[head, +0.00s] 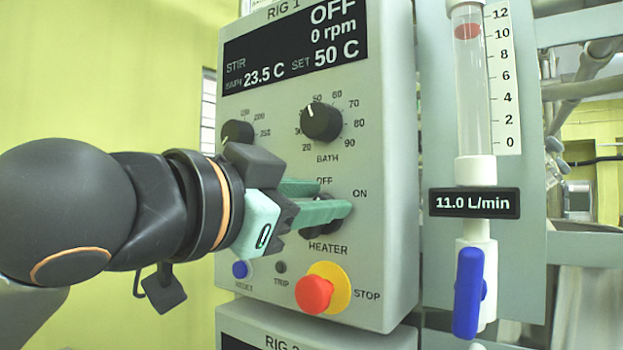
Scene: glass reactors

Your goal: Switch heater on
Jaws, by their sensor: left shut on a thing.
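The heater switch (334,225) is a dark rotary knob on the grey front of the RIG 1 control box (386,130), above the label HEATER, with OFF printed above it and ON to its upper right. My left gripper (333,200) reaches in from the left. Its green fingers are shut on the heater switch and hide most of it, so I cannot tell which way its pointer faces. The display (295,50) reads STIR OFF, 0 rpm, bath 23.5 C, set 50 C. My right gripper is not in view.
The bath knob (321,122) sits just above my fingers, and a partly hidden knob (238,132) is left of it. Below are a red stop button (314,294) and a blue reset button (240,269). A flow tube (474,90) with a blue valve handle (468,293) stands right.

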